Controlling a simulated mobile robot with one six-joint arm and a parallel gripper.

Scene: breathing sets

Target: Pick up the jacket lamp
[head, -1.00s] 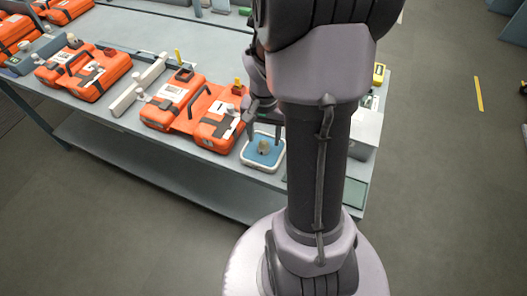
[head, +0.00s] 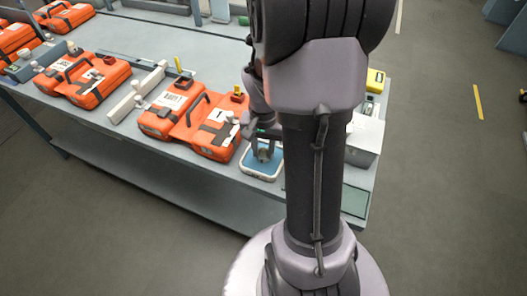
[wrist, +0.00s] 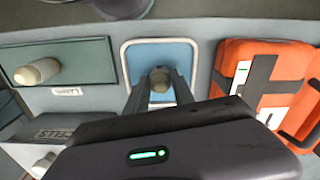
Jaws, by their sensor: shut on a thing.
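The jacket lamp, a small tan-grey rounded piece, shows in the wrist view (wrist: 159,78) between my fingertips. It is at the middle of a shallow blue tray with a white rim (wrist: 136,53). My gripper (wrist: 159,88) is shut on the lamp. In the head view my gripper (head: 264,150) reaches down into the blue tray (head: 252,163), and its fingers largely hide the lamp. I cannot tell whether the lamp still touches the tray floor.
An orange case (head: 219,145) stands close left of the tray. More orange cases (head: 85,80) lie farther left on the grey table. A white box (head: 366,135) is to the right. In the wrist view a tan-capped piece (wrist: 37,72) lies on a green panel (wrist: 85,58).

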